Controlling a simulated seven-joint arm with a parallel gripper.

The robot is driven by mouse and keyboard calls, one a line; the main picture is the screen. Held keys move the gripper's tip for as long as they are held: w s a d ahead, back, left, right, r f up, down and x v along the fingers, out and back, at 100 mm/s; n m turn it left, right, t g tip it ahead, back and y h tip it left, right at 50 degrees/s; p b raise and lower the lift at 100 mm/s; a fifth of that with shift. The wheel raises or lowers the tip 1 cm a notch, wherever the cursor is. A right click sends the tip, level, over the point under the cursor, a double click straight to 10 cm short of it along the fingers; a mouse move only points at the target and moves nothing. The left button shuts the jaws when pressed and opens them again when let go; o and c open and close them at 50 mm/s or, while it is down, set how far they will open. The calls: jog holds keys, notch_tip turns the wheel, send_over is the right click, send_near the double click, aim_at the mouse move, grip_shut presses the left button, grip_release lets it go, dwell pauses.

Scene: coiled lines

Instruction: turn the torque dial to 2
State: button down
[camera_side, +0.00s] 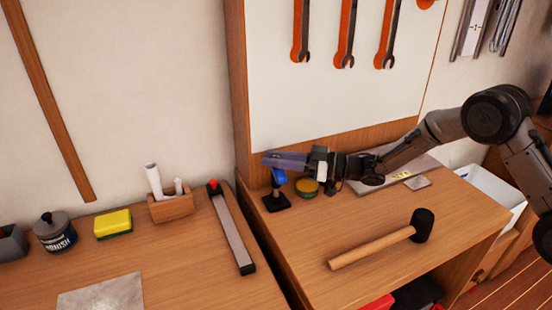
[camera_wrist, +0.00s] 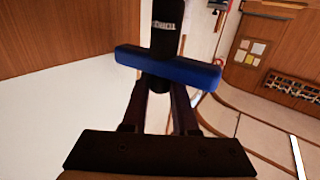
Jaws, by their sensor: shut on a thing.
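The torque dial shows in the side view as a blue part (camera_side: 278,176) on a small black base (camera_side: 275,202), near the left edge of the right bench. In the wrist view a blue bar (camera_wrist: 190,70) crosses a black body (camera_wrist: 165,38) with an upside-down white label. My gripper (camera_side: 299,163) reaches in from the right, and its dark fingers (camera_wrist: 163,92) are shut at the blue bar. A translucent purple shape (camera_side: 285,158) lies over the dial's top in the side view. The fingertips are partly hidden, and no dial number is readable.
A yellow-topped round tin (camera_side: 307,187) sits close to the dial, below my arm. A mallet (camera_side: 385,240) lies across the bench front. A grey plate (camera_side: 417,181) lies at the right. A gap separates the left bench. Wrenches (camera_side: 344,35) hang on the panel behind.

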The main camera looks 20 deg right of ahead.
jog(key=shift+m+t+h, duration=0.4)
jog(key=shift+t, duration=0.1)
jog(key=shift+s+a+m+t+h, duration=0.1)
jog(key=shift+m+t+h, duration=0.7)
jog(key=shift+t+h, duration=0.1)
jog(key=shift+m+t+h, duration=1.5)
jog(key=shift+m+h, duration=0.2)
jog(key=shift+h, duration=0.5)
jog(key=c, duration=0.7)
grip_release()
